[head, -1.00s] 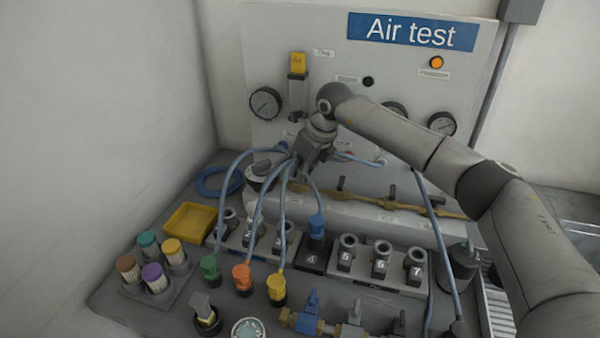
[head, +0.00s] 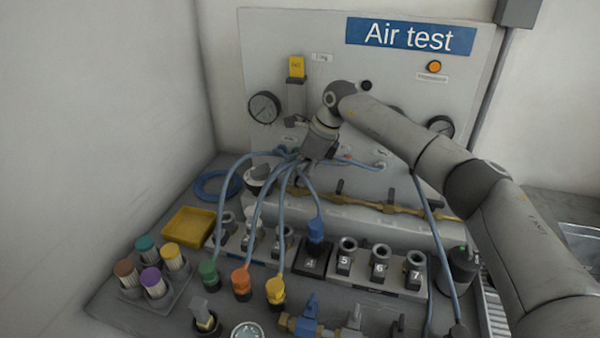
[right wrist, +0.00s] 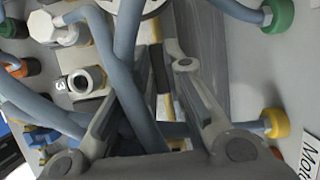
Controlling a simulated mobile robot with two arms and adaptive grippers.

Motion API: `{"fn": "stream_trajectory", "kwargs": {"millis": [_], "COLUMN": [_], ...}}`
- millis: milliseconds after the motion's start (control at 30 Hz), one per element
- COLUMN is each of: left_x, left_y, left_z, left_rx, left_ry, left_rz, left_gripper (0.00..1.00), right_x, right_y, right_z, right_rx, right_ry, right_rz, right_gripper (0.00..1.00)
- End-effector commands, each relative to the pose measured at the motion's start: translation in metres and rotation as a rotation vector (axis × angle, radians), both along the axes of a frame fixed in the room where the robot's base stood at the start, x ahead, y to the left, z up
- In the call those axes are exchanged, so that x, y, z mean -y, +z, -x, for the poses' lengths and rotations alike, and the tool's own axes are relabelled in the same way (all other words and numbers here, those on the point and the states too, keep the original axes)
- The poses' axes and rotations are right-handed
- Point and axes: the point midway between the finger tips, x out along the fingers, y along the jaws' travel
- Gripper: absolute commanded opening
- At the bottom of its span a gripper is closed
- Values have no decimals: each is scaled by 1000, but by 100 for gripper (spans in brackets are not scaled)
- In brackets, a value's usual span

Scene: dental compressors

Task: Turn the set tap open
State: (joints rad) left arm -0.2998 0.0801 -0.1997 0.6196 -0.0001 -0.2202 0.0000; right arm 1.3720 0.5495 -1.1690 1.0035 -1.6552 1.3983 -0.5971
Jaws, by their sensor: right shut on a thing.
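A brass rail (head: 385,206) with dark tap levers runs along the back of the bench, below the gauge panel. One upright lever (head: 340,187) shows to the right of my right gripper (head: 301,168). In the right wrist view, my right gripper (right wrist: 160,62) is shut on a dark tap lever (right wrist: 160,72) on the brass rail (right wrist: 155,30). Blue hoses cross in front and partly hide the grip. I cannot read a label on this tap. My left gripper is in neither view.
Blue hoses (head: 283,215) hang close around my right gripper. Numbered sockets (head: 380,262) stand in front, with a blue plug (head: 316,230) at one. A yellow tray (head: 188,227) and capped holders (head: 150,265) are at left. The front has a blue-handled valve (head: 309,315).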

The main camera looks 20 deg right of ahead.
Motion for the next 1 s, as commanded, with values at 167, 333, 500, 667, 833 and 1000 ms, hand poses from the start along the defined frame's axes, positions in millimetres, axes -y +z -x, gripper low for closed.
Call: {"fn": "stream_trajectory", "kwargs": {"millis": [167, 333, 500, 667, 833, 1000], "left_x": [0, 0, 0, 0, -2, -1], "left_y": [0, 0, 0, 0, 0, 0], "left_z": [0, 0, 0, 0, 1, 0], "left_rx": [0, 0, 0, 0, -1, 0], "left_ry": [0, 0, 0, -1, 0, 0], "left_rz": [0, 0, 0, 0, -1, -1], "left_gripper": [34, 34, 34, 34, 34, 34], "right_x": [0, 0, 0, 0, 3, 13], "right_y": [1, 1, 0, 0, 8, 36], "right_z": [0, 0, 0, 0, 1, 7], "right_rx": [3, 3, 2, 2, 4, 6], "right_ry": [3, 2, 1, 0, 0, 0], "right_rz": [2, 2, 1, 1, 0, 2], "right_gripper": [0, 24, 34, 34, 34, 34]}}
